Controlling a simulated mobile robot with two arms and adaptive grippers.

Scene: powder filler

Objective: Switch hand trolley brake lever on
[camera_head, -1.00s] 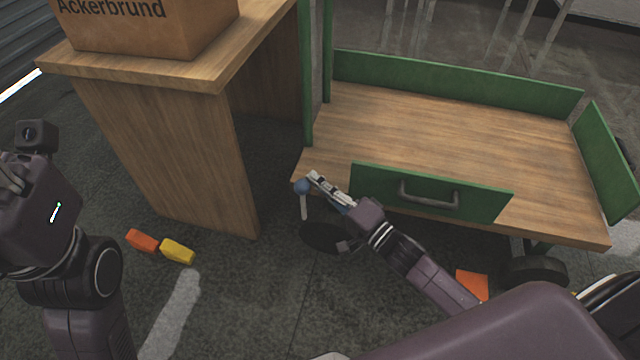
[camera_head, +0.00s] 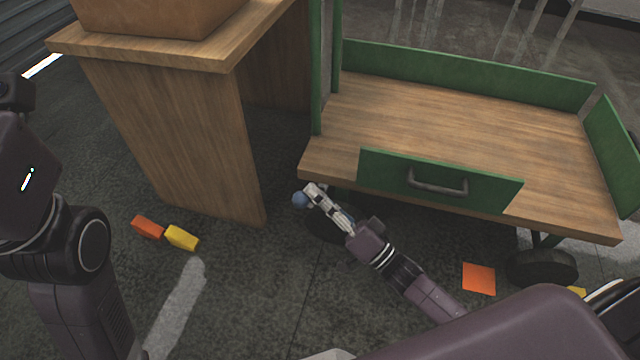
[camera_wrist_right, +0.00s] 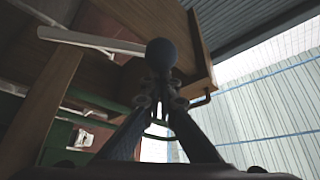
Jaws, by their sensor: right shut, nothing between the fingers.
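The hand trolley (camera_head: 450,120) has a wooden deck and green side boards. Its brake lever ends in a blue ball knob (camera_head: 300,199), just below the deck's near left corner. In the right wrist view the dark knob (camera_wrist_right: 161,52) sits at the end of a pale rod (camera_wrist_right: 90,39). My right gripper (camera_head: 312,190) is shut and empty, its fingertips right at the knob. In the wrist view the fingertips (camera_wrist_right: 160,92) overlap the knob's lower side; contact cannot be told for certain. The rod is hidden in the head view. My left arm shows at the left edge, its fingers out of view.
A wooden table (camera_head: 165,130) with a cardboard box (camera_head: 150,15) stands left of the trolley. Orange (camera_head: 147,227) and yellow (camera_head: 182,238) blocks lie on the floor. A trolley wheel (camera_head: 541,267) and an orange square (camera_head: 479,279) are at the lower right.

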